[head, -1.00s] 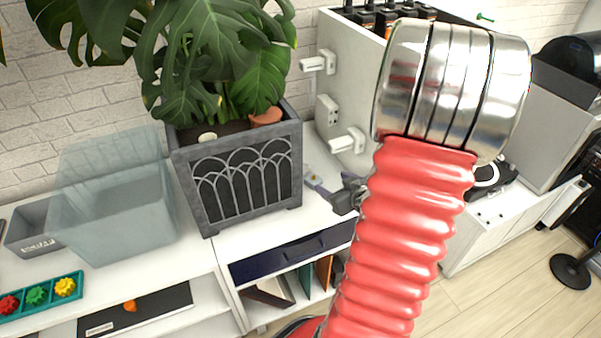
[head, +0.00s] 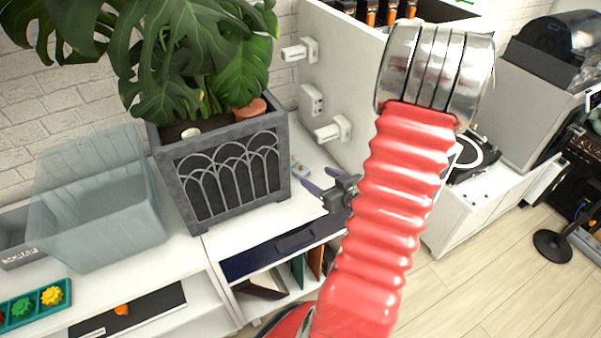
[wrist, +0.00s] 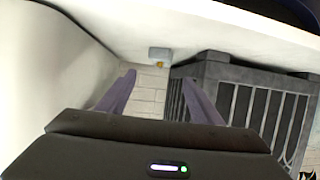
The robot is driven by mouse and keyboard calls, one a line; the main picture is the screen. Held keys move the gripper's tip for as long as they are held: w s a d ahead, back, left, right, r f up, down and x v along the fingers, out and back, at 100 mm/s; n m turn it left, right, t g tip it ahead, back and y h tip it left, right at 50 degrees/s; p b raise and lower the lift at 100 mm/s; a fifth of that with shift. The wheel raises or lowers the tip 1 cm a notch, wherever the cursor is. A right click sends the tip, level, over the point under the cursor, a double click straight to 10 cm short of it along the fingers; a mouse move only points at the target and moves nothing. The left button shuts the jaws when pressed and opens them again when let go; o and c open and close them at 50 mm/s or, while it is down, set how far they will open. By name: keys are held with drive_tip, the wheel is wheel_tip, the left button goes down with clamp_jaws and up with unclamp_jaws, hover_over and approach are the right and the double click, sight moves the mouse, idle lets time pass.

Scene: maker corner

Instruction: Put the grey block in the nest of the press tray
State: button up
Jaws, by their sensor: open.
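A small grey block (wrist: 159,54) with an orange-yellow spot lies on the white shelf top in the wrist view. In the head view it is a small pale shape (head: 299,168) beside the planter, too small to make out well. My gripper (head: 316,181) is open and empty, with its purple fingers spread. In the wrist view the gripper (wrist: 158,78) has its fingertips on either side of the line toward the block, apart from it. I cannot pick out the press tray or its nest with certainty.
A grey planter (head: 226,172) with a large plant stands left of my gripper. A white panel (head: 350,75) with several white brackets rises behind it. A translucent bin (head: 95,205) and a teal tray (head: 37,303) with coloured gears are at the left.

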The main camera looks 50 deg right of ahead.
sight(302, 168)
drive_tip(key=shift+x, duration=3.1)
drive_tip(key=shift+w, duration=0.1)
drive_tip(key=shift+x, duration=2.6)
drive_tip(key=shift+r, duration=0.1)
drive_tip(key=shift+c, duration=0.3)
drive_tip(key=c, duration=1.2)
drive_tip(key=shift+r, duration=0.1)
drive_tip(key=shift+c, duration=0.2)
